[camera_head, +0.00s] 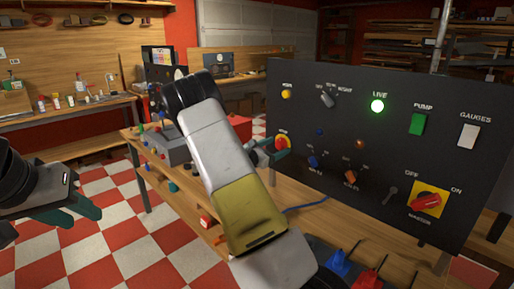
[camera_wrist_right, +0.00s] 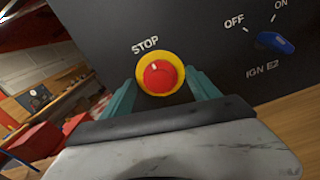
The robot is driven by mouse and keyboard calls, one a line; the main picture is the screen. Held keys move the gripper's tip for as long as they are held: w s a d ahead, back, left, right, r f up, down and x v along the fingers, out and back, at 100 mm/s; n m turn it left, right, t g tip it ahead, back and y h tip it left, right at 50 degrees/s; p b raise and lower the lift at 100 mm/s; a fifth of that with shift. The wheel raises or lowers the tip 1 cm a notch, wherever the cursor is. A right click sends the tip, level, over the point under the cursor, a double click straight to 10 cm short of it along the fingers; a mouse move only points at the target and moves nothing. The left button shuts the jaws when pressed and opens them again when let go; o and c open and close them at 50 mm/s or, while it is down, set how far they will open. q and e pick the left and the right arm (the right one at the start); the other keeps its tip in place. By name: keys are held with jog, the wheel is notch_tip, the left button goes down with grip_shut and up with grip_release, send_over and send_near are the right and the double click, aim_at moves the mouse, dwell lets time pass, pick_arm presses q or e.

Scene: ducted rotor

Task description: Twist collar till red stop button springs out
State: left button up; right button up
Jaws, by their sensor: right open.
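The red stop button (camera_wrist_right: 160,77) sits on a yellow collar (camera_wrist_right: 160,57) under the word STOP on the dark panel. In the head view the stop button (camera_head: 282,143) is at the panel's left edge. My right gripper (camera_head: 266,150) is in front of it, and in the right wrist view its teal fingers (camera_wrist_right: 163,98) stand open, one on each side of the button and collar. I cannot tell whether they touch the collar. My left gripper (camera_head: 75,208) is at the far left of the head view, away from the panel; its finger gap is not clear.
The dark panel (camera_head: 462,165) carries a lit green LIVE lamp (camera_head: 377,106), a green pump switch (camera_head: 417,124) and a red master switch (camera_head: 425,201). The blue IGN E2 knob (camera_wrist_right: 274,43) is right of the stop button. A wooden bench (camera_head: 345,215) runs below the panel.

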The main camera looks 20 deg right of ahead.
jog(key=shift+c, duration=0.2)
jog(key=c, duration=1.3)
jog(key=shift+m, duration=3.5)
jog(key=o, duration=1.3)
jog(key=shift+o, duration=0.2)
